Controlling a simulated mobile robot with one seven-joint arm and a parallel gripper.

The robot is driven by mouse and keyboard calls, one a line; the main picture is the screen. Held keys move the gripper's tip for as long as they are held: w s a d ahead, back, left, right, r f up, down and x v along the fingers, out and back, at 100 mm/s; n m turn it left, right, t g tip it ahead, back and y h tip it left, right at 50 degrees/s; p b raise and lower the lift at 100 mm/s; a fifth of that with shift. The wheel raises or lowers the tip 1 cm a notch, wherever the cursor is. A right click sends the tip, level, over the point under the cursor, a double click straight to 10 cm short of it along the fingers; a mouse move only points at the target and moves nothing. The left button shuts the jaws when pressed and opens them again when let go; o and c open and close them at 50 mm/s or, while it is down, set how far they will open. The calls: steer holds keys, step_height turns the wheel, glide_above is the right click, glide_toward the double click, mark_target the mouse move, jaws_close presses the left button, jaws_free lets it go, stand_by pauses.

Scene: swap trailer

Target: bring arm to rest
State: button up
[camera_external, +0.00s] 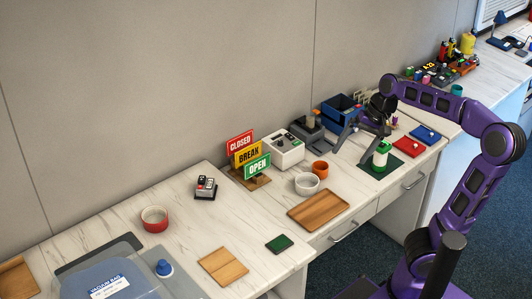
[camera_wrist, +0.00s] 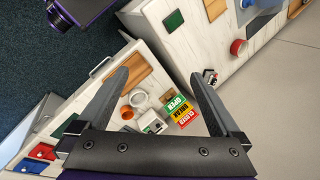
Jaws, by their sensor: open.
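My purple arm (camera_external: 471,190) rises at the right of the external view and bends over the far part of the counter. My gripper (camera_external: 352,146) is open and empty, its fingers spread and pointing down-left above the counter. A green and white bottle (camera_external: 380,154) stands on a dark green mat (camera_external: 398,164) just right of the fingers; I cannot tell whether it touches them in that view. In the wrist view my open gripper (camera_wrist: 165,85) has nothing between its fingertips.
Signs (camera_external: 249,158), a white box (camera_external: 284,149), a white bowl (camera_external: 307,183), an orange cup (camera_external: 320,168) and a wooden board (camera_external: 318,209) lie left of the gripper. A blue bin (camera_external: 338,108) stands behind it. Red (camera_external: 408,147) and blue (camera_external: 426,134) trays lie to the right.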

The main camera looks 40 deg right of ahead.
steer(key=s+a+f+n+t+h+b, duration=0.1)
steer(key=s+a+f+n+h, duration=0.3)
steer(key=s, duration=0.6)
steer(key=shift+a+f+n+t, duration=0.65)
steer(key=shift+a+n+t, duration=0.4)
steer(key=shift+n, duration=0.85)
steer(key=shift+s+a, duration=0.1)
steer(key=shift+a, duration=0.05)
